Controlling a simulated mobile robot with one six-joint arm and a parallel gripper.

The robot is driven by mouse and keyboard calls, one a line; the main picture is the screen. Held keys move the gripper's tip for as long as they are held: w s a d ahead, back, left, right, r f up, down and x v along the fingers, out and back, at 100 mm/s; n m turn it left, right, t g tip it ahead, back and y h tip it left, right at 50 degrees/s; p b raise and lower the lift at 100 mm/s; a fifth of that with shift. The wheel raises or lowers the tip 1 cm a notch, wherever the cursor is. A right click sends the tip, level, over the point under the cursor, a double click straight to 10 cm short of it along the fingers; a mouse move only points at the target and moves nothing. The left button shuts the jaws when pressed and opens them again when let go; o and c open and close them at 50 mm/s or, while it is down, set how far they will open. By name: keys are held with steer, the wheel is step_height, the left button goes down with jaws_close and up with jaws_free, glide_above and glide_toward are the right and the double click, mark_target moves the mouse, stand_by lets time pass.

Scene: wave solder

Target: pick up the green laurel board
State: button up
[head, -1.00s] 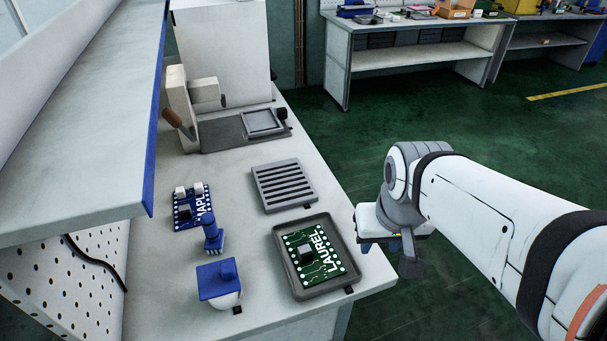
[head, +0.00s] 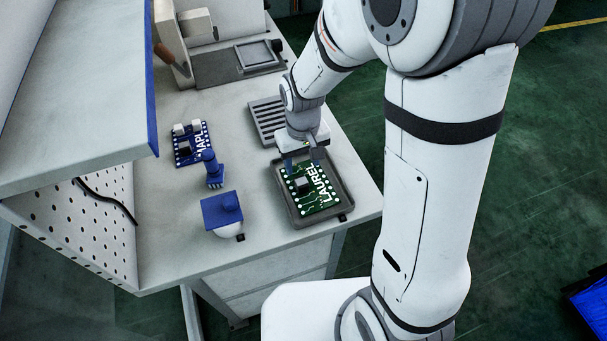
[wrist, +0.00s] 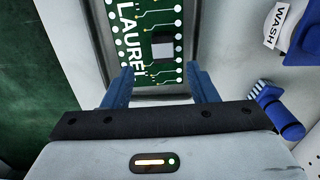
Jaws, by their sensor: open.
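The green laurel board (head: 322,201) lies in a grey tray (head: 291,214) near the front right of the bench. White "LAUREL" lettering and a dark square chip show on it. My gripper (head: 303,162) is over the far end of the board, fingers pointing down. In the wrist view the board (wrist: 150,18) is ahead of my gripper (wrist: 158,82). The two blue fingers are apart, one toward each side of the board's near end, with nothing held between them. I cannot tell how high the fingertips are above the board.
A slatted grey rack (head: 265,117) lies behind the tray, partly hidden by my arm. A blue-edged shelf (head: 75,110) overhangs the left side.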

mark_target(301, 182)
steer(key=f, duration=0.7)
steer(key=shift+s+a+f, duration=0.2)
steer(key=shift+f, duration=0.05)
steer(key=shift+c, duration=0.4)
jaws_close()
